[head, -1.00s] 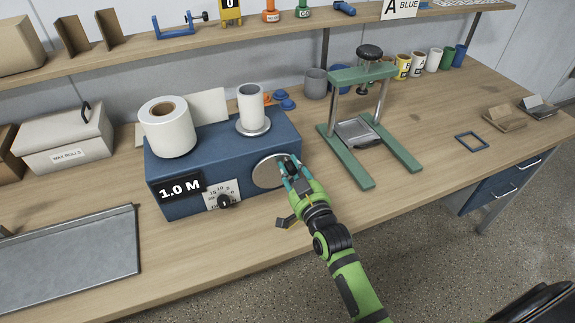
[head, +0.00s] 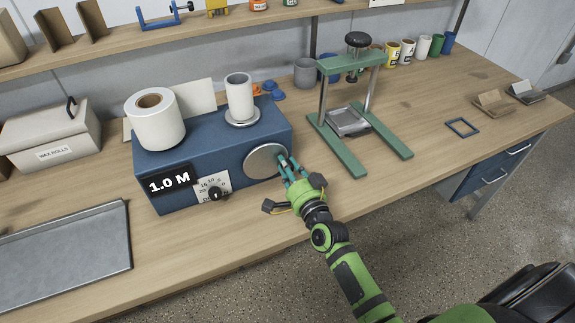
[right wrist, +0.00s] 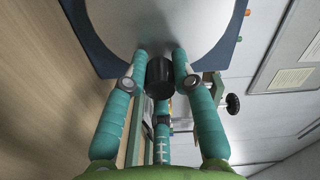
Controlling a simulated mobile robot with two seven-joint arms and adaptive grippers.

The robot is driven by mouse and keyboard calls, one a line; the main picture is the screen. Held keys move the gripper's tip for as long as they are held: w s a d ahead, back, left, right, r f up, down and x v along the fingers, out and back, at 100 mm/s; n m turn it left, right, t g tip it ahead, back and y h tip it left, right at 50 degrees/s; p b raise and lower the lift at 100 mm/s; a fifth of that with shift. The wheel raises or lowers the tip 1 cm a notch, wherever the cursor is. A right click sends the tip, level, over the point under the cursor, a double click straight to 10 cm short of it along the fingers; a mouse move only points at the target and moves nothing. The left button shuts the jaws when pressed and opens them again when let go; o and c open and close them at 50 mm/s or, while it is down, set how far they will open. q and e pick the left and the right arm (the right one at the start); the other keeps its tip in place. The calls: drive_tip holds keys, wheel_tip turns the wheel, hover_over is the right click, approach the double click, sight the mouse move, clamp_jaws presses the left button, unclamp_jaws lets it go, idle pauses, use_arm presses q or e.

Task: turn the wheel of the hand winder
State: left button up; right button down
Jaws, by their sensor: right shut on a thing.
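The hand winder (head: 225,150) is a blue box on the bench with a "1.0 M" label on its front. Its round grey wheel (head: 262,163) is on the front face at the right end, and fills the top of the right wrist view (right wrist: 160,25). My right gripper (head: 286,168) is at the wheel's right side. In the right wrist view its teal fingers are shut around the wheel's black knob (right wrist: 160,77). A large white paper roll (head: 153,130) and a smaller white roll (head: 239,100) stand on the winder. My left gripper is not in view.
A green press frame (head: 350,110) stands right of the winder. A grey metal tray (head: 65,250) lies at the front left, and a wax rolls box (head: 50,140) behind it. Bench space right of the press holds a small blue frame (head: 462,127).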

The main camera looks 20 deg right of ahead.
drive_tip(key=shift+a+f+m+b, duration=0.15)
drive_tip(key=shift+f+m, duration=0.15)
drive_tip(key=shift+m, duration=0.4)
drive_tip(key=shift+f+m+b, duration=0.15)
drive_tip(key=shift+f+m, duration=0.15)
drive_tip(key=shift+m, duration=0.4)
drive_tip(key=c, duration=1)
unclamp_jaws()
drive_tip(key=s, duration=1.2)
drive_tip(key=shift+d, duration=0.2)
